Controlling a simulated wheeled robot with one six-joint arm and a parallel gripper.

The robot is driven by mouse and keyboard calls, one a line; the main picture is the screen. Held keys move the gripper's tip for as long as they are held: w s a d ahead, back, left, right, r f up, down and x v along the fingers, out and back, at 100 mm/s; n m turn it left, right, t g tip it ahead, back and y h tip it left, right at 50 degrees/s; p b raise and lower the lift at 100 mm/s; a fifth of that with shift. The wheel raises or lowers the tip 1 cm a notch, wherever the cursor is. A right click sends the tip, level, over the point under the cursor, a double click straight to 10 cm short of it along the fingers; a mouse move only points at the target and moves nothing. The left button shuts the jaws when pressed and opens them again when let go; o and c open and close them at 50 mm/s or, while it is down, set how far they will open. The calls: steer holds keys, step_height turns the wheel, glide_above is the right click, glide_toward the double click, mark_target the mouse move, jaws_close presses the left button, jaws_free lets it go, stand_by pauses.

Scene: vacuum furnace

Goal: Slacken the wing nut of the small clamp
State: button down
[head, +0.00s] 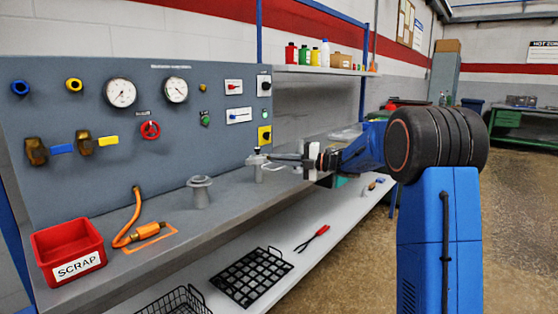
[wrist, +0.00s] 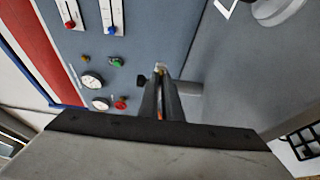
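The small clamp (head: 258,161) sits at the top of a short grey post on the bench, with a dark knob-like part on top. My gripper (head: 272,157) reaches it from the right, its fingers level and at the clamp's height. A black knob (wrist: 142,80) shows just left of the tips. The fingers hide much of the clamp, and the wing nut is too small to make out in the head view.
A grey flanged pipe stub (head: 200,192) stands left of the clamp. Farther left are an orange hose (head: 135,220) and a red scrap bin (head: 68,252). The gauge panel (head: 130,100) rises behind. The lower shelf holds a black grid tray (head: 252,277) and red-handled pliers (head: 312,238).

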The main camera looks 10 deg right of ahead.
steer(key=c, duration=2.2)
jaws_free()
steer(key=v, duration=1.7)
steer(key=shift+d, duration=0.2)
